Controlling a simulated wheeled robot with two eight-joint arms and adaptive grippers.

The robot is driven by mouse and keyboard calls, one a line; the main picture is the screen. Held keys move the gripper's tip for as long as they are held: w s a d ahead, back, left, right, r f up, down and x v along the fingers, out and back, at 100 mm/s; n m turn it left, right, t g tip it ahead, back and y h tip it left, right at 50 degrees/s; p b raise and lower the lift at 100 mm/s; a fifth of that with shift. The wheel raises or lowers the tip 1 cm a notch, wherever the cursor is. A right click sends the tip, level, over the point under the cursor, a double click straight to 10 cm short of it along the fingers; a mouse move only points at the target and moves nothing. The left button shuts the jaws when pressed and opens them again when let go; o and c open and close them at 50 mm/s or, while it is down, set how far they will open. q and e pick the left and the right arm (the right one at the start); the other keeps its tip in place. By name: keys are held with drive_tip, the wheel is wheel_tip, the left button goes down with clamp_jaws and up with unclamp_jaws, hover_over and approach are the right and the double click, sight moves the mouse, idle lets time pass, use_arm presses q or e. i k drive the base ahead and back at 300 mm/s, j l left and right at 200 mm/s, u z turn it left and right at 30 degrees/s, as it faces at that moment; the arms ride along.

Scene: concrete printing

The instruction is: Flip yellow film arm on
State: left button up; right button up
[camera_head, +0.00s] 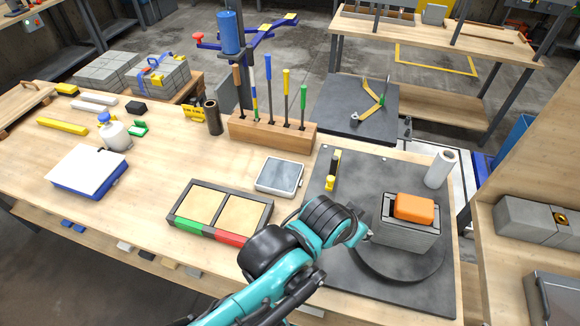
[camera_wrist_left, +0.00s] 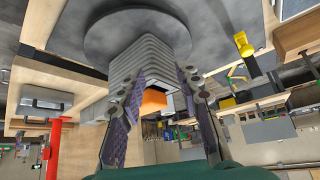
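A small upright yellow-and-black part (camera_head: 332,170), which looks like the film arm, stands on the dark mat left of the grey block. A yellow part, seemingly the same one, shows in the left wrist view (camera_wrist_left: 243,44). A white film roll (camera_head: 437,168) stands at the mat's right side. My left arm reaches in from the bottom of the head view, its gripper hidden there. In the left wrist view my left gripper (camera_wrist_left: 165,112) has its fingers spread, with an orange block (camera_wrist_left: 153,102) between them in the picture; contact is unclear. My right gripper is out of view.
The orange block also shows in the head view (camera_head: 414,207), on a grey layered block (camera_head: 405,236). A white-topped square device (camera_head: 279,174), a two-panel tray (camera_head: 219,209) and a wooden tool holder (camera_head: 272,133) stand left of the mat. The mat (camera_head: 375,180) is bare between yellow part and block.

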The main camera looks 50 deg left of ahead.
sight(336, 158)
drive_tip(key=u, duration=1.2)
drive_tip(key=i+j+u, duration=0.1)
drive_tip(key=j, duration=0.15)
drive_tip(key=i+j+u, duration=0.1)
drive_tip(key=j, duration=0.15)
